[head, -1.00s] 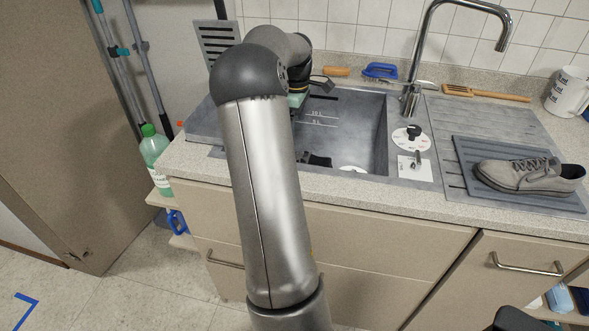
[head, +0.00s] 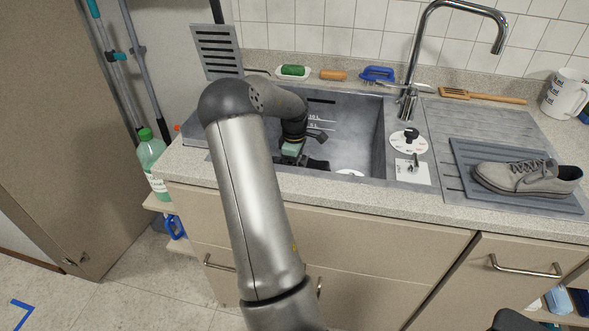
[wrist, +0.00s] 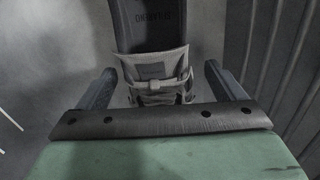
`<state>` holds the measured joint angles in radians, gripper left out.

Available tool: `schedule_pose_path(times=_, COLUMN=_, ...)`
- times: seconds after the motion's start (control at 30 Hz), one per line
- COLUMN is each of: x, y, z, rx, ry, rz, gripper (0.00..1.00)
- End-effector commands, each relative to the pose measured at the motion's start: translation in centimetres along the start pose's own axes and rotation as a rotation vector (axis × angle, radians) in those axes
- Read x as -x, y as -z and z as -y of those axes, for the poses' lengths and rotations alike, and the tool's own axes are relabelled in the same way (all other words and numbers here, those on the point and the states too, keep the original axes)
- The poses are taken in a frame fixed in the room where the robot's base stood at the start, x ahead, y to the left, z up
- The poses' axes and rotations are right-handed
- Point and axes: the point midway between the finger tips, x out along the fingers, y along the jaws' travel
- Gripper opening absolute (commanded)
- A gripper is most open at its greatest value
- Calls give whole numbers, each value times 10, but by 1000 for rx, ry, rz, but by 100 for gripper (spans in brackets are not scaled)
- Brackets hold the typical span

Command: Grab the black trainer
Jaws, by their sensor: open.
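The black trainer (wrist: 150,28) lies in the sink basin. In the wrist view its dark insole shows at the top, with a greyish tongue and laces below; its lower end is hidden behind my gripper's dark bar. My gripper (wrist: 160,72) is open, with one finger on each side of the trainer and a visible gap on both sides. In the head view my gripper (head: 297,156) is down in the basin. Only a small dark part of the trainer (head: 319,164) shows beside it.
A grey shoe (head: 527,178) sits on a tray (head: 468,152) at the right. The tap (head: 414,65) stands behind the sink (head: 370,125). A green-topped brush (head: 293,71), a wooden handle and a blue brush (head: 378,73) lie along the back edge. The basin walls surround my gripper.

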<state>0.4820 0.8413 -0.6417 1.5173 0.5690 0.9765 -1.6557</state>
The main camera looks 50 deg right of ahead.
Motion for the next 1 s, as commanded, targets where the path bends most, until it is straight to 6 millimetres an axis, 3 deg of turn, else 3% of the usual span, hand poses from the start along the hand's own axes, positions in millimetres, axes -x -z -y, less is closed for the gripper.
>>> schedule_pose_path(times=0.1, x=-10, y=0, z=0, rx=-1, ry=0, rz=0, gripper=89)
schedule_pose_path(times=0.33, x=-11, y=0, z=0, rx=0, ry=-1, rz=-1, gripper=89)
schedule_pose_path(times=0.37, x=-11, y=0, z=0, rx=0, ry=-1, rz=-1, gripper=84)
schedule_pose_path(times=0.53, x=-11, y=0, z=0, rx=0, ry=-1, rz=-1, gripper=36)
schedule_pose_path(times=0.57, x=-11, y=0, z=0, rx=0, ry=-1, rz=-1, gripper=32)
schedule_pose_path(times=0.83, x=-7, y=0, z=0, rx=0, ry=-2, rz=-2, gripper=32)
schedule_pose_path(times=1.0, x=16, y=1, z=-1, rx=1, ry=-5, rz=-5, gripper=32)
